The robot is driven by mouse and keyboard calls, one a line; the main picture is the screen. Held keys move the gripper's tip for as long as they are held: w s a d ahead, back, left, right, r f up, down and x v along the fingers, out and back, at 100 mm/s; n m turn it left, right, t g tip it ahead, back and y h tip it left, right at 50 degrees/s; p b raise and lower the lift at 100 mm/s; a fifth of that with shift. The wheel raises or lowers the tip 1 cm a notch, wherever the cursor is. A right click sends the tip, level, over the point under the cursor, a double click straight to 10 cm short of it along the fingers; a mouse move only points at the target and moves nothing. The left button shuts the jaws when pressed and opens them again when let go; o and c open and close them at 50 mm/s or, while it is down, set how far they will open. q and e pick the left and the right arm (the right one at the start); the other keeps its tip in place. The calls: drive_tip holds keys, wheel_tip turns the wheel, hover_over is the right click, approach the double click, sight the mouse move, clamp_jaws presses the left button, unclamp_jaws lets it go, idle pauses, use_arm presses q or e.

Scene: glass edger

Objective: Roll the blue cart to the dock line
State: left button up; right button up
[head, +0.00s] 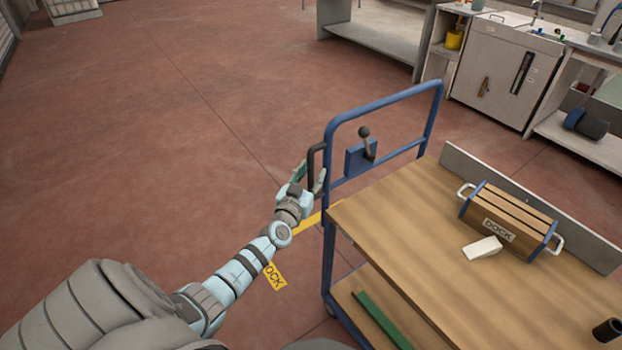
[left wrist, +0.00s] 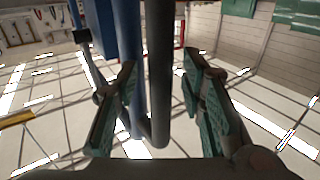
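The blue cart (head: 331,240) stands at the right of the head view, with a blue tube frame, a wooden top and a lower shelf. A black handle (head: 311,158) is on its near-left upright. My left gripper (head: 309,178) is at this handle. In the left wrist view its green fingers stand apart on both sides of the dark handle bar (left wrist: 158,80), with gaps visible. The yellow dock line (head: 308,224) lies on the floor by the cart's left side, partly hidden by my arm and the cart. My right gripper is out of view.
A wooden box marked DOCK (head: 508,222), a white wedge (head: 482,248) and a black cup (head: 607,329) sit on the cart top. A green strip (head: 382,320) lies on the lower shelf. Workbenches (head: 504,68) stand at the back. The red floor at left is clear.

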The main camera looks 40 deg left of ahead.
use_arm(q)
drive_tip(key=shift+c, duration=0.5)
clamp_jaws()
drive_tip(key=shift+a, duration=0.1)
